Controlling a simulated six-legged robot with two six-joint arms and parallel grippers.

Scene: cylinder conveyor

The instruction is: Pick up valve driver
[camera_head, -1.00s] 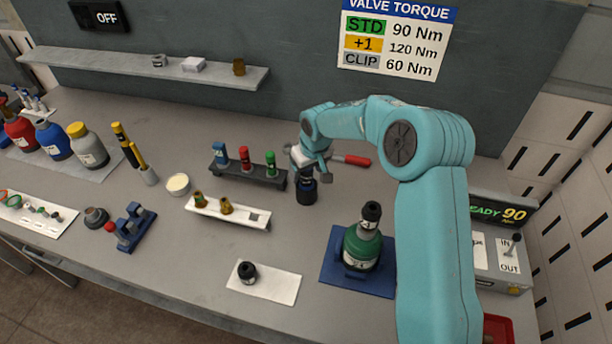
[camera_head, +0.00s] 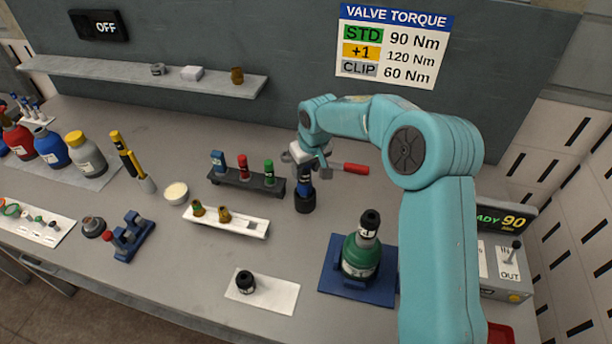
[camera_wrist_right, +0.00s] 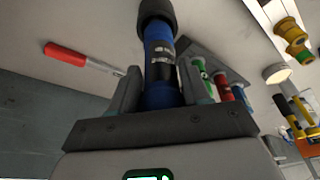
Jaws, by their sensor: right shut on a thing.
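The valve driver is a blue upright tool with a black lower end (camera_head: 304,203). It stands at mid-bench, just right of the socket rack. In the right wrist view the valve driver (camera_wrist_right: 160,55) lies between the two grey fingers, its black end pointing away from the palm. My right gripper (camera_head: 306,172) is shut on its blue body from above; it also shows in the right wrist view (camera_wrist_right: 158,97). I cannot tell whether the black end touches the bench. My left gripper is not in view.
A red-handled tool (camera_head: 355,168) lies behind the driver. A dark rack (camera_head: 250,184) with blue, red and green pieces is at its left, a white tray (camera_head: 235,223) in front-left. A green bottle (camera_head: 361,258) stands on a blue base at front right.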

